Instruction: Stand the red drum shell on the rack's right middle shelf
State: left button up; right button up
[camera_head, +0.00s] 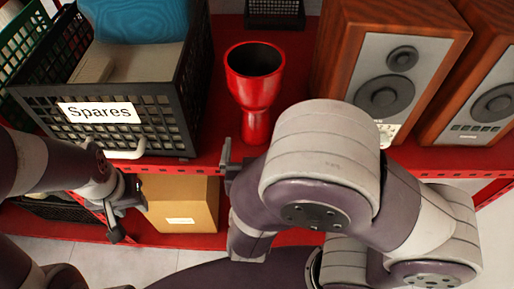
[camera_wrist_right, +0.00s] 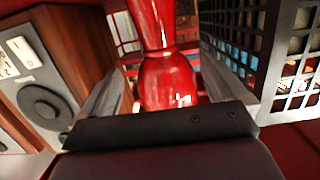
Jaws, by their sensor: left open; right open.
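The red drum shell (camera_head: 257,85) is a glossy goblet shape with a dark open mouth. It stands upright on the red rack's shelf (camera_head: 212,140), between a black crate and a wooden speaker. My right gripper (camera_head: 236,170) is at the shelf's front edge, just before the drum's foot; my arm hides part of it. In the right wrist view the drum (camera_wrist_right: 168,80) shows between the two open fingers (camera_wrist_right: 172,90); I cannot tell whether they touch it. My left gripper (camera_head: 126,205) is open and empty, low at the left before a cardboard box.
The black crate (camera_head: 170,125) labelled Spares holds a blue item. Wooden speakers (camera_head: 395,65) stand on the right. A cardboard box (camera_head: 180,205) sits on the shelf below. A dark mesh container (camera_head: 275,12) is behind the drum. Narrow free room flanks the drum.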

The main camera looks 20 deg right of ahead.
jog(key=w+f+g+y, duration=0.1)
jog(key=g, duration=0.1)
jog(key=w+a+f+n+g+y, duration=0.1)
jog(key=f+g+y, duration=0.1)
jog(key=w+a+f+g+y, duration=0.1)
jog(key=w+g+y, duration=0.1)
jog(key=shift+f, duration=0.3)
jog(key=s+d+n+g, duration=0.2)
jog(key=s+d+g, duration=0.6)
jog(key=d, duration=0.3)
jog(key=shift+f+h, duration=0.15)
jog(key=shift+h, duration=0.15)
jog(key=shift+s, duration=0.1)
jog(key=shift+c, duration=0.3)
